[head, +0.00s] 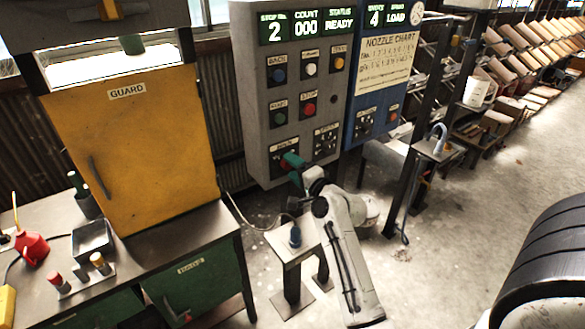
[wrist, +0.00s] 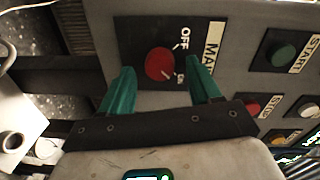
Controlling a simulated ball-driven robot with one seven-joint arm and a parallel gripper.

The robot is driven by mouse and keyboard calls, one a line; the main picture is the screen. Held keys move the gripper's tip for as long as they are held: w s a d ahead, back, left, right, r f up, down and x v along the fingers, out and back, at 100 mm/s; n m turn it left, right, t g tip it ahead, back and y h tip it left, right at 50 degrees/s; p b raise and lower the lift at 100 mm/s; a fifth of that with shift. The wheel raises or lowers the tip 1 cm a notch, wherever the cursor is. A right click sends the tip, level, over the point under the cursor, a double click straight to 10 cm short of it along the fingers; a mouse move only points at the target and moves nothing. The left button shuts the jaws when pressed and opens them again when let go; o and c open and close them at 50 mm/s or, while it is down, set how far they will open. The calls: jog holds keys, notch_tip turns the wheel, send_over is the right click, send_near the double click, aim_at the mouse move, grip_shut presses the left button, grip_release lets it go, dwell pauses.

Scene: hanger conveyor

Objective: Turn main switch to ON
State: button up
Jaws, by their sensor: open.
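The main switch is a round red knob (wrist: 160,63) on a dark plate (wrist: 140,32) with OFF and ON lettering. A white mark on the knob points to the lower right in the wrist view, toward the ON lettering. My gripper (wrist: 160,82) is open, with one green finger on each side of the knob in the picture. I cannot tell whether the fingers touch it. In the head view my gripper (head: 291,161) is at the lower left of the grey control panel (head: 257,100) and hides the knob.
Green START (wrist: 284,54) and red STOP (wrist: 250,105) buttons sit beside the switch in the wrist view. A blue nozzle panel (head: 372,101) adjoins the grey panel. A yellow guard (head: 135,150) and bench stand left; a small stand (head: 285,249) is below my arm.

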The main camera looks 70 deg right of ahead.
jog(key=b+v, duration=0.1)
jog(key=v, duration=0.8)
jog(key=shift+s+a+b, duration=0.25)
jog(key=shift+s+b, duration=0.1)
